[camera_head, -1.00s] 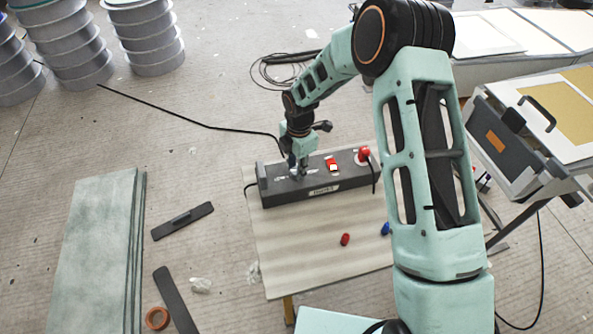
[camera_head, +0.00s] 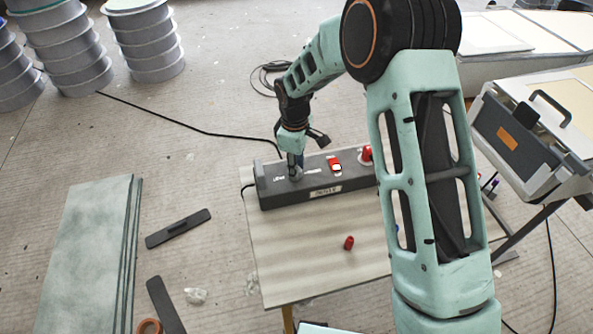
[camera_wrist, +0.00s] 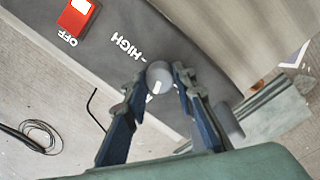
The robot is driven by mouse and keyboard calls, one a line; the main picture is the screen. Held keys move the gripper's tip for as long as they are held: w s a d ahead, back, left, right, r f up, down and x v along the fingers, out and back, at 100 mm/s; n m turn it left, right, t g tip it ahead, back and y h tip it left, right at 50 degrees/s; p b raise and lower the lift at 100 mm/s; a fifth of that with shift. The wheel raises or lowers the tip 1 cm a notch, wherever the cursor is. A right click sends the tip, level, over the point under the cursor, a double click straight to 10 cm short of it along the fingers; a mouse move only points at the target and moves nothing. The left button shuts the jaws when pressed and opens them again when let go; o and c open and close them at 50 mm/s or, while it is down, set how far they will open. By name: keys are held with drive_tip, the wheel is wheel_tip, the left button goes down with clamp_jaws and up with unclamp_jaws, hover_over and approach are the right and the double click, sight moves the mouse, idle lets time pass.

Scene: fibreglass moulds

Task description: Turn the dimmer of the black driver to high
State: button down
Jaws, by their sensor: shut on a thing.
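The black driver (camera_head: 318,190) is a long dark box on the small table, with a white label on its front side. Its dimmer is a round grey knob (camera_wrist: 158,72), with a small light mark on its lower side in the wrist view. The white word HIGH (camera_wrist: 127,46) stands on the driver's top beside the knob. My gripper (camera_head: 296,174) points down at the driver's left end. In the wrist view my gripper (camera_wrist: 160,78) is shut on the knob, one finger on each side. Part of the knob's rim is hidden by the fingers.
A red rocker switch (camera_wrist: 78,17) marked OFF is on the driver, and a red button (camera_head: 366,153) stands at its right end. A red cap (camera_head: 349,242) lies on the table (camera_head: 290,255). A dark cable (camera_head: 190,127) crosses the floor behind.

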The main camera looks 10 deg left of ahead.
drive_tip(key=m+b, duration=0.2)
drive_tip(key=m, duration=0.3)
drive_tip(key=shift+f+m, duration=0.1)
drive_tip(key=shift+m, duration=0.3)
drive_tip(key=m, duration=0.5)
drive_tip(key=shift+a+h+b, duration=0.1)
drive_tip(key=shift+h+b, duration=0.2)
drive_tip(key=shift+b, duration=0.1)
drive_tip(key=m, duration=0.5)
drive_tip(key=shift+m+g, duration=0.3)
drive_tip(key=shift+m, duration=0.1)
drive_tip(key=m, duration=0.5)
drive_tip(key=shift+w+m, duration=0.1)
drive_tip(key=shift+m, duration=0.2)
drive_tip(key=c, duration=1.6)
unclamp_jaws()
drive_tip(key=shift+r, duration=0.2)
